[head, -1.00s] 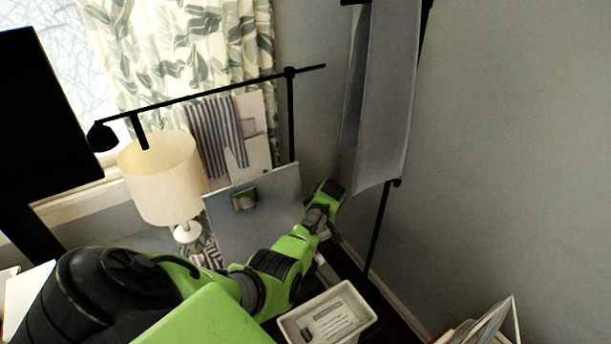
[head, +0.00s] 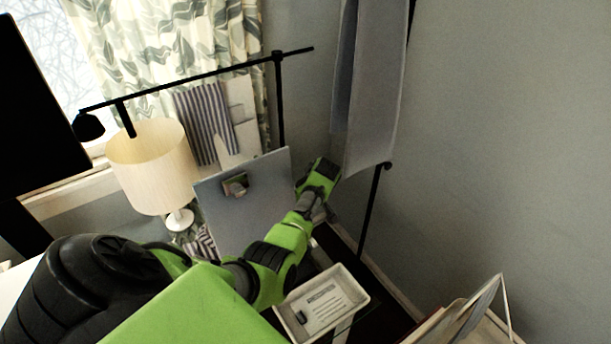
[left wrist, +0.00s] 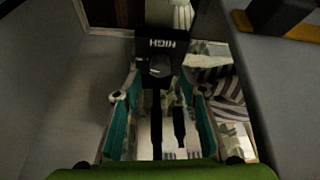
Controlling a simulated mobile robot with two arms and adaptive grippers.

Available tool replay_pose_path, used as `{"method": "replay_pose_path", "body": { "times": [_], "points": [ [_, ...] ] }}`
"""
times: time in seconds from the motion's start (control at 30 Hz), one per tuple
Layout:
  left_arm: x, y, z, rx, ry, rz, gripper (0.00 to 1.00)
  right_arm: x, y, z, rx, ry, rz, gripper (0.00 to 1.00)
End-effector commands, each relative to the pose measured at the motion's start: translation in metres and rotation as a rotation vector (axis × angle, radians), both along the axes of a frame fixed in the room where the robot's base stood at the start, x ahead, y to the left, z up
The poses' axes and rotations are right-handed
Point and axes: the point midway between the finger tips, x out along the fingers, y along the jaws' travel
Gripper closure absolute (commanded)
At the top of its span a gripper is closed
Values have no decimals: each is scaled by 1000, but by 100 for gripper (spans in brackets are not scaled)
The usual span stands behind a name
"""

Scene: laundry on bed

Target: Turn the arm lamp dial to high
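The black arm lamp (head: 200,85) stands behind the grey board, its long bar running left to a small shade (head: 88,126). In the left wrist view its dark control box (left wrist: 150,44) carries a label that looks like HIGH. A rounded grey dial (left wrist: 160,66) sits just below the label. My left gripper (left wrist: 162,118) is open, its teal-padded fingers apart, with the dial just beyond and between the tips. No contact with the dial shows. In the head view my left wrist is by the board's right edge; its fingertips are hidden. My right gripper is not in view.
A grey board (head: 245,205) stands left of my left wrist. A cream-shaded lamp (head: 152,168) is farther left. A white tray (head: 357,287) lies below the arm. A grey hanging panel (head: 372,90) and the wall are close on the right.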

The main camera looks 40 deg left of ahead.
Motion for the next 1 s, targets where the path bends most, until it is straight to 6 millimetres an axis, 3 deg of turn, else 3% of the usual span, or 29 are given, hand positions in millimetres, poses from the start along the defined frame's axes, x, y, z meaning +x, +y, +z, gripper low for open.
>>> {"method": "replay_pose_path", "body": {
  "times": [0.3,0.43,0.67,1.0],
  "points": [
    [-1,-25,60,1,-5,-1,62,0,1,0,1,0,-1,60],
    [-2,-31,76,1,-3,0,62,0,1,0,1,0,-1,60],
    [-3,-36,87,0,-1,-1,62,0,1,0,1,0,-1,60],
    [-1,-40,82,2,17,-34,62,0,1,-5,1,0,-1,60]
  ]
}}
